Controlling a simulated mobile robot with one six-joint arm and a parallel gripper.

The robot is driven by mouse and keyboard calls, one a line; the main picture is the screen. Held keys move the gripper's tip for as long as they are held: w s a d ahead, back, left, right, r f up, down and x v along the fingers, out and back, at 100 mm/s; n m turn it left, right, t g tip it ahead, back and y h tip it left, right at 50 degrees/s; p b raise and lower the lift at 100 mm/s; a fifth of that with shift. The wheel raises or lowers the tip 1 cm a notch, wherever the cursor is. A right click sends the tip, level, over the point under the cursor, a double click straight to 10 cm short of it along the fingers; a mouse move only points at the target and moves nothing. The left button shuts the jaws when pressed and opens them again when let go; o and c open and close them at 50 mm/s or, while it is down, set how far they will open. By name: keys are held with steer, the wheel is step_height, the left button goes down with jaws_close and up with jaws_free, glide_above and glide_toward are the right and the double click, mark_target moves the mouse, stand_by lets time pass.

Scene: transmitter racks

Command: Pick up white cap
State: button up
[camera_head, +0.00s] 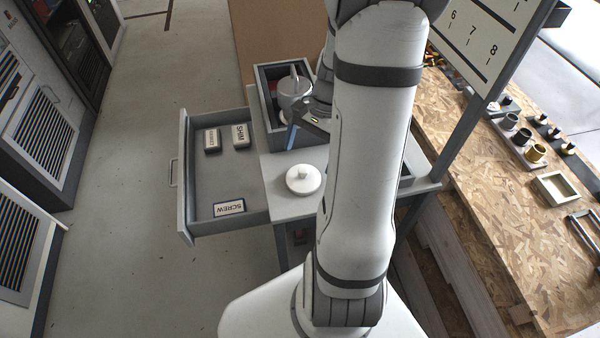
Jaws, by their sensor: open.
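The white cap (303,180), round with a small knob on top, lies on the grey bench top in the head view, left of my white arm. My gripper (297,128) is open above the bench, farther back than the cap and apart from it, beside the grey box. One bluish finger shows, pointing down; the rest of the gripper is partly hidden by my arm. Nothing is seen between the jaws.
An open drawer (187,215) at left holds labelled blocks, including SCREW (229,208) and SHIM (240,136). A chipboard bench (500,215) with small cups stands right, beside a numbered board (478,45).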

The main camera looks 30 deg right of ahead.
mark_target(305, 171)
steer(key=x, duration=0.5)
steer(key=shift+s+a+f, duration=0.1)
steer(key=shift+s+f, duration=0.05)
steer(key=shift+f, duration=0.2)
steer(key=c, duration=1)
